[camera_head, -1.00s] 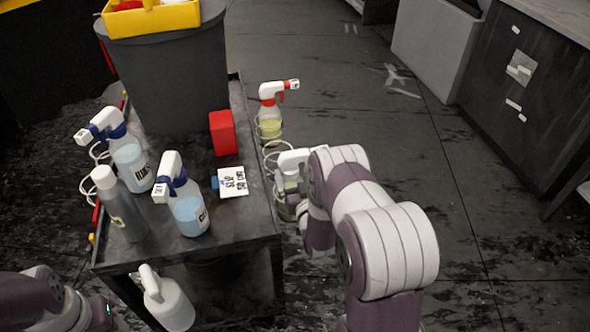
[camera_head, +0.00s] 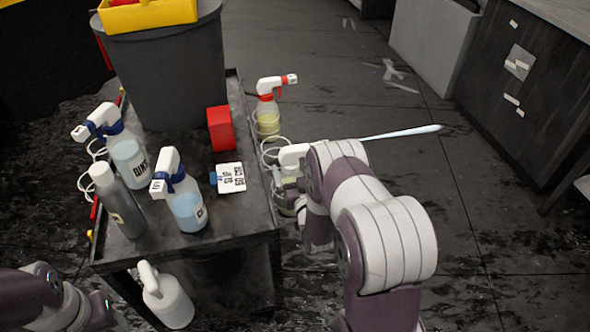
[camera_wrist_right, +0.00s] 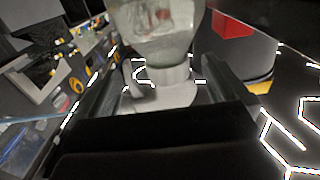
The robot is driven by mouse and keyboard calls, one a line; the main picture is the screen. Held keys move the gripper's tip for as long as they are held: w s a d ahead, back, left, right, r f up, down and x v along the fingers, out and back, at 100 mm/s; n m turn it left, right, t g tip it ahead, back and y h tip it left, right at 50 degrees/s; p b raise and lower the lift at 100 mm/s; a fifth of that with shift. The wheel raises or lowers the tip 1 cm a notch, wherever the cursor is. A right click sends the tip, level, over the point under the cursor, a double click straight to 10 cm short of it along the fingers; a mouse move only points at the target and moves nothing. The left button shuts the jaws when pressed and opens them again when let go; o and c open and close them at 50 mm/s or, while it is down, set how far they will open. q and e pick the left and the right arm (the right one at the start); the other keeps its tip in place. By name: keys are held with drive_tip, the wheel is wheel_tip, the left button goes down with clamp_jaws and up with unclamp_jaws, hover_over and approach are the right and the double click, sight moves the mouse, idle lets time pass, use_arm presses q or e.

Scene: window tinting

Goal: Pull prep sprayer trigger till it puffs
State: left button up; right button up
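The prep sprayer (camera_head: 291,156), with a white head and clear bottle, sits in a wire ring on the cart's right side. My right gripper (camera_head: 299,200) is at its upper part; my forearm hides much of both. In the right wrist view the gripper's dark fingers (camera_wrist_right: 160,86) stand either side of the sprayer's white head and collar (camera_wrist_right: 172,88), and it looks shut on them. A pale blue streak of spray (camera_head: 402,132) extends right from behind my arm, at the height of the sprayer head. My left arm shows at lower left, its gripper outside the picture.
A red-and-white sprayer (camera_head: 268,115) hangs beyond mine.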

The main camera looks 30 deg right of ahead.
drive_tip(key=p+v, duration=0.2)
drive_tip(key=v, duration=1)
drive_tip(key=shift+s, duration=0.35)
drive_tip(key=s+a+f+g+y, duration=0.25)
drive_tip(key=s+f+g, duration=0.35)
drive_tip(key=f+g, duration=0.55)
drive_tip(key=s+a+r+n+g+y, duration=0.1)
drive_tip(key=s+a+r+g, duration=0.25)
drive_tip(key=r, duration=0.35)
drive_tip(key=s+a+r+n+g+y, duration=0.1)
drive_tip(key=s+a+r+g, duration=0.2)
drive_tip(key=r, duration=0.4)
wheel_tip(320, 180, up, 28)
drive_tip(key=w+n+t+p, duration=0.1)
drive_tip(key=w+t+p, duration=0.1)
drive_tip(key=p, duration=1.9)
drive_tip(key=shift+a+p, duration=0.4)
drive_tip(key=shift+a, duration=0.1)
